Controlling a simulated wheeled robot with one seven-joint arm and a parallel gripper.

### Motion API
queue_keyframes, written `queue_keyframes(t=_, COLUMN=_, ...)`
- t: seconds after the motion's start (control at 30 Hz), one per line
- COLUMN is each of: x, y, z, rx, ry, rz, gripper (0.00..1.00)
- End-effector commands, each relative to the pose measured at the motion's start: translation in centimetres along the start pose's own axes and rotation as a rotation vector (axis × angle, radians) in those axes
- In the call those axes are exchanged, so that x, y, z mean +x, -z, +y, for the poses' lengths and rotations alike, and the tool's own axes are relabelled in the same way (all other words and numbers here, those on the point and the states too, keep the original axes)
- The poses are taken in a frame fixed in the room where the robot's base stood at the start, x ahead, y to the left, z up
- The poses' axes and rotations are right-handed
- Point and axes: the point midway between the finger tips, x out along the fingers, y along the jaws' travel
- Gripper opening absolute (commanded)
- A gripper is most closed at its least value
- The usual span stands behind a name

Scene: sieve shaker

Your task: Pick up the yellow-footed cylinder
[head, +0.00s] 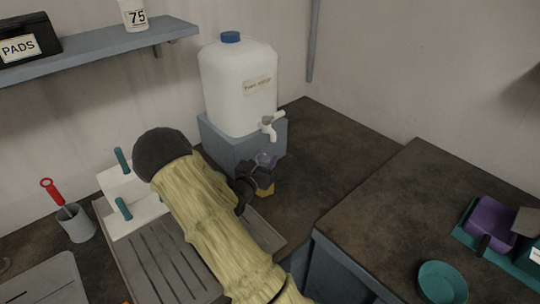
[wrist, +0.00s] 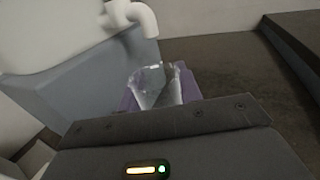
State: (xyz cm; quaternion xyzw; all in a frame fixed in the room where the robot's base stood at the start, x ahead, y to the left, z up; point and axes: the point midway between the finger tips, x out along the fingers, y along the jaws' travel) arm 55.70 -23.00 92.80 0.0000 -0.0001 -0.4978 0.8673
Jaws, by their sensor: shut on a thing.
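The yellow-footed cylinder (head: 265,191) is in the head view, just right of my forearm, below the tap of the white water container. My gripper is shut on the cylinder. In the wrist view the clear glass top with its lip (wrist: 155,88) stands between purple finger parts (wrist: 190,88). The gripper body hides the lower part and foot there. I cannot tell whether the foot touches the counter.
The white container (head: 238,85) with its tap (head: 270,127) stands on a grey-blue block (head: 235,150) close behind the cylinder. A drainboard (head: 150,265) lies to the left. The dark counter (head: 320,150) to the right is clear. A teal bowl (head: 442,283) sits on the right-hand counter.

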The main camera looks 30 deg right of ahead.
Motion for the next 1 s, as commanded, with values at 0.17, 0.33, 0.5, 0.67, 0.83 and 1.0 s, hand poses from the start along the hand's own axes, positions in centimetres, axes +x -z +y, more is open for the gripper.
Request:
queue_keyframes(t=0.17, x=-0.1, y=-2.1, z=0.1, rx=0.004, ry=-0.002, rz=-0.003, gripper=0.0)
queue_keyframes(t=0.33, x=-0.1, y=-3.9, z=0.1, rx=0.004, ry=-0.002, rz=-0.002, gripper=0.0)
queue_keyframes(t=0.5, x=0.0, y=-5.8, z=0.1, rx=0.004, ry=-0.002, rz=-0.002, gripper=0.0)
queue_keyframes(t=0.67, x=0.0, y=-7.5, z=0.1, rx=0.003, ry=-0.002, rz=-0.002, gripper=0.0)
queue_keyframes(t=0.83, x=0.0, y=-9.4, z=0.1, rx=0.004, ry=-0.001, rz=-0.002, gripper=0.0)
queue_keyframes(t=1.0, x=0.0, y=-11.1, z=0.0, rx=0.004, ry=-0.001, rz=-0.002, gripper=0.0)
